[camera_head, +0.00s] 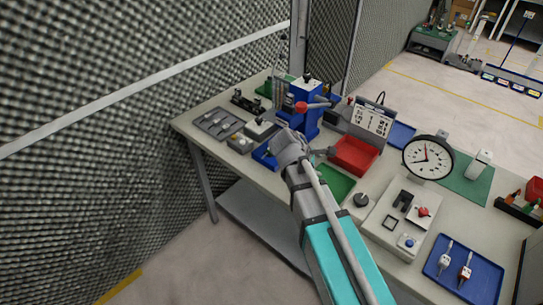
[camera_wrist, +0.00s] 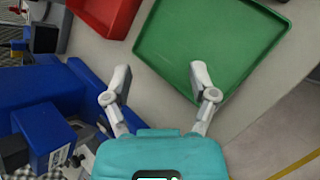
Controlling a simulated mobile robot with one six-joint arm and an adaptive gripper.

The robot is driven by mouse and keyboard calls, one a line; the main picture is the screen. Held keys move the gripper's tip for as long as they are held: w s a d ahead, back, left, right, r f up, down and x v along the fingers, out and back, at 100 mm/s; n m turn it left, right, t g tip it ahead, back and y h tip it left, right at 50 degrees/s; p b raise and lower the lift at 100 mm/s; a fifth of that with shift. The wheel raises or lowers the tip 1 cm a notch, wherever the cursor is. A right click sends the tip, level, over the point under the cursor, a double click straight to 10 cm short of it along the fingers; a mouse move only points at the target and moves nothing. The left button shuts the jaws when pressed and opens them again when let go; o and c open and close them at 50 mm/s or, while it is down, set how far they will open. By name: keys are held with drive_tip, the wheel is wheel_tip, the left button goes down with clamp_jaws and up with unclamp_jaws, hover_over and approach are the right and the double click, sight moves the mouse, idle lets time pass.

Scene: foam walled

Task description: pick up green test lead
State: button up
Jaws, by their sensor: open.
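I cannot make out a green test lead for certain in either view. A small green item (camera_head: 533,203) shows at the right edge of the head view, in a dark holder, too small to identify. My gripper (camera_wrist: 160,78) is open and empty in the wrist view. Its two fingers are spread above the bench, at the near edge of a green tray (camera_wrist: 208,40). That tray looks empty and also shows in the head view (camera_head: 335,184), partly behind my arm.
A red bin (camera_head: 355,155) and a blue press (camera_head: 306,105) stand close to my gripper. A round gauge (camera_head: 428,157), a grey panel (camera_head: 392,219) and a blue tray (camera_head: 440,270) with two small tools lie to the right. A foam wall (camera_head: 90,130) borders the left.

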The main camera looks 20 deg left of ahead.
drive_tip(key=s+a+n+t+b, duration=0.2)
drive_tip(key=a+n, duration=0.4)
drive_tip(key=a, duration=0.5)
drive_tip(key=s+a+n+t+y+b, duration=0.1)
drive_tip(key=a+n+t+b, duration=0.3)
drive_tip(key=a, duration=0.8)
drive_tip(key=shift+s+n+t, duration=0.3)
drive_tip(key=shift+s+n, duration=0.15)
drive_tip(key=shift+n, duration=0.75)
drive_tip(key=b+x, duration=0.3)
drive_tip(key=x, duration=0.4)
drive_tip(key=shift+w+d+f, duration=0.15)
drive_tip(key=shift+w+f, duration=0.15)
drive_tip(key=shift+w+d+f, duration=0.1)
drive_tip(key=shift+w+d, duration=0.1)
drive_tip(key=shift+w, duration=0.2)
